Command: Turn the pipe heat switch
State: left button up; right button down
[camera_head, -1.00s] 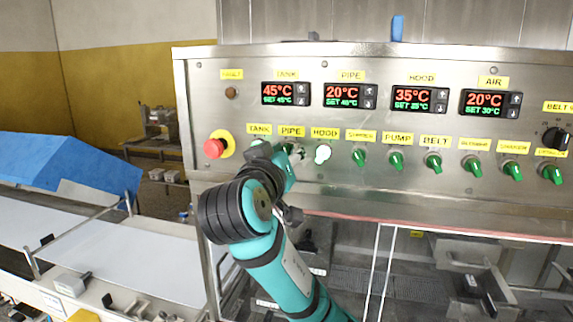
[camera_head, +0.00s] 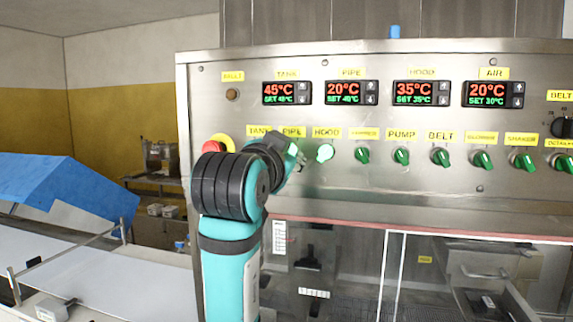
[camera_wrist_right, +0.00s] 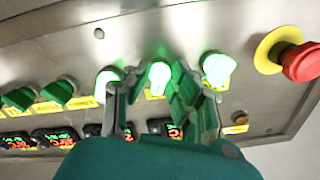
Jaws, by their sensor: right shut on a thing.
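The pipe heat switch (camera_wrist_right: 158,76) is a round knob that glows green in the right wrist view, between two other lit knobs. In the head view its green glow (camera_head: 293,149) shows under the PIPE label (camera_head: 292,132), mostly hidden by my gripper. My right gripper (camera_wrist_right: 147,90) has its fingers on both sides of this knob and is shut on it. In the head view the right gripper (camera_head: 296,157) is at the panel, just left of the hood switch. The PIPE display (camera_head: 351,93) reads 20°C in red with a green set line below. My left gripper is out of view.
The lit hood switch (camera_head: 325,153) is close on the right. The tank switch (camera_wrist_right: 217,70) is lit beside my fingers. A red emergency button (camera_wrist_right: 300,62) sits beyond it. Several unlit green knobs, such as the pump switch (camera_head: 401,156), continue right along the steel panel (camera_head: 400,190).

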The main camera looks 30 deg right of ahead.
jog(key=shift+m, duration=0.5)
jog(key=c, duration=1.4)
grip_release()
jog(key=shift+o, duration=0.2)
jog(key=shift+r, duration=0.1)
